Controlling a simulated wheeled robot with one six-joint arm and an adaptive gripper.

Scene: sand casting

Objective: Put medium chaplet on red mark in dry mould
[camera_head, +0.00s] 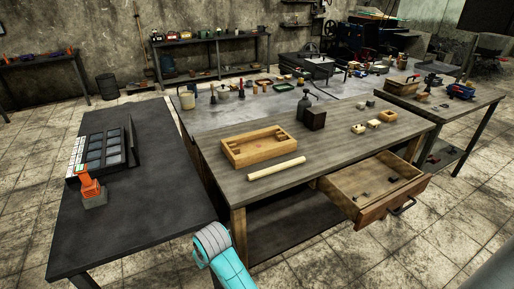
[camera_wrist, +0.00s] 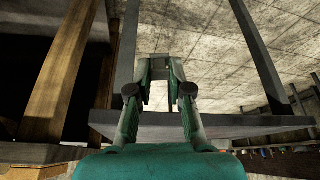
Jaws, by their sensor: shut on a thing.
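My gripper (camera_wrist: 161,62) shows in the wrist view, its two fingers closed on a small grey piece at their tips. The piece is mostly hidden, and I cannot tell its size or kind. In the head view my turquoise arm is at the bottom, in front of the wooden table; the gripper itself does not show there. A wooden moulding frame (camera_head: 232,151) lies on the table, perhaps the dry mould; no red mark can be made out in it. An open wooden drawer (camera_head: 374,210) holds a few small dark pieces, too small to identify.
A pale wooden rod (camera_head: 276,168) lies in front of the frame. A dark block (camera_head: 314,119) and several small pale blocks (camera_head: 373,123) stand farther right. A dark table (camera_head: 131,222) is at left. The pulled-out drawer juts into the floor space at right.

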